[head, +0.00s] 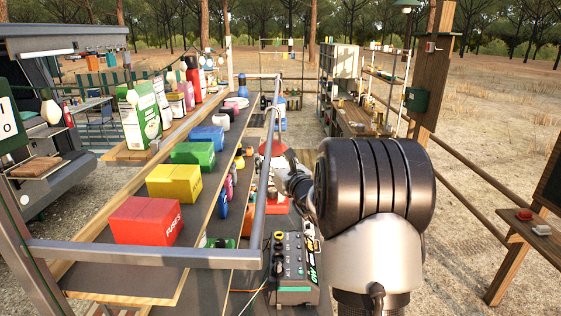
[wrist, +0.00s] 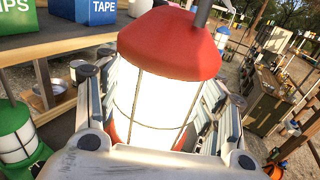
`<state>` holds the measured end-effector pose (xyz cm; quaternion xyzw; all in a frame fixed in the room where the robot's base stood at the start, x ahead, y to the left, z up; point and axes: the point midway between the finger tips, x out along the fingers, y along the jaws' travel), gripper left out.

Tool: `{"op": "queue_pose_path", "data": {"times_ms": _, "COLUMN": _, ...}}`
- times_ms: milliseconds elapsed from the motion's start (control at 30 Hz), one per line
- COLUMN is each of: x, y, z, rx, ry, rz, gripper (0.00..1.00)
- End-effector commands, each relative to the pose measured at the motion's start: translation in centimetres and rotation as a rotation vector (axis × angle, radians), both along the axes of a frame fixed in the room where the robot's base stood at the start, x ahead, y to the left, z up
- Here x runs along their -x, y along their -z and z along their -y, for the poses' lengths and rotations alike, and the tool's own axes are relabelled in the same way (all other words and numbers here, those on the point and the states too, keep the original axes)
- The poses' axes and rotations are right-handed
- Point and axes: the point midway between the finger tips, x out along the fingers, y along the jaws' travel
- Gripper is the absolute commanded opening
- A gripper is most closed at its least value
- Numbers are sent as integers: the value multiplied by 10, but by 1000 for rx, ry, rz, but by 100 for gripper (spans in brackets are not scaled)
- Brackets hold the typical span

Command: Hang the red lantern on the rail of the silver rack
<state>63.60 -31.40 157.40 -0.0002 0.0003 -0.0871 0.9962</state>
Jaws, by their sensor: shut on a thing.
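The red lantern (wrist: 170,45) has a red cap and a glowing white body in a thin wire cage, and it fills the middle of the wrist view. My gripper (wrist: 155,100) is shut on its body, with a finger on each side. In the head view the lantern's red cap (head: 272,147) shows just right of a silver tube rail (head: 261,200), and my arm hides part of it. The lantern looks slightly tilted in the wrist view. A grey rod rises from its cap; I cannot tell whether it touches a rail.
Red (head: 140,220), yellow (head: 172,183), green (head: 192,153) and blue boxes line the shelf left of the rail. A green lantern (wrist: 17,135) is at left in the wrist view. A grey control box (head: 293,265) stands below my arm. Wooden fence rails are at right.

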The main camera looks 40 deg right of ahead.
Motion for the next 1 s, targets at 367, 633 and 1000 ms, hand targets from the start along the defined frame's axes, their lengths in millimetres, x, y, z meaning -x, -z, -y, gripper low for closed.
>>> {"op": "queue_pose_path", "data": {"times_ms": 367, "x": -2, "y": 22, "z": -3, "rx": 2, "ry": 0, "rz": 6, "gripper": 17}}
{"op": "queue_pose_path", "data": {"times_ms": 633, "x": -2, "y": 36, "z": -3, "rx": 2, "ry": 0, "rz": 6, "gripper": 17}}
{"op": "queue_pose_path", "data": {"times_ms": 1000, "x": -2, "y": 41, "z": -3, "rx": 2, "ry": 0, "rz": 6, "gripper": 17}}
